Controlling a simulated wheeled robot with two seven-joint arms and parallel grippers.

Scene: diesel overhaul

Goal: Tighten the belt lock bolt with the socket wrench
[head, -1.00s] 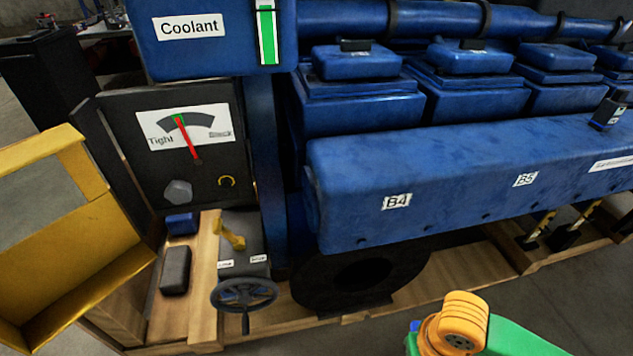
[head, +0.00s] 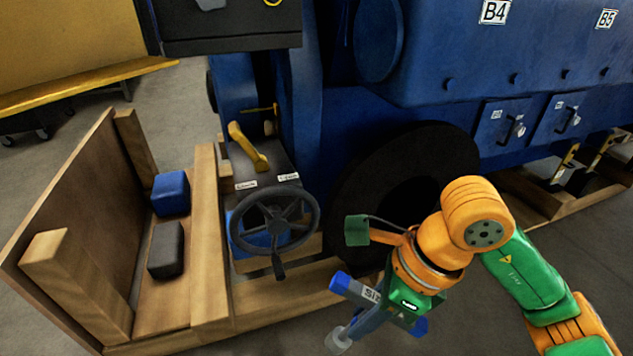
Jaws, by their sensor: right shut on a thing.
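My right gripper (head: 385,305) is low in the middle of the head view, shut on the socket wrench. The wrench has a blue bar (head: 350,288) with a white label, partly covered by the gripper, and a grey socket end (head: 338,341) pointing down and left. The wrench is in the air in front of the wooden base. The dark gauge panel (head: 230,25) is cut off by the top edge. The grey lock bolt (head: 211,4) on it shows only its lower part. The wrench is well apart from the bolt. My left gripper is not in view.
A black handwheel (head: 274,222) and a yellow lever (head: 247,147) stand left of the wrench. A blue block (head: 171,192) and a dark block (head: 166,250) lie in the wooden bay. The blue engine (head: 450,50) fills the upper right. Grey floor is clear at front.

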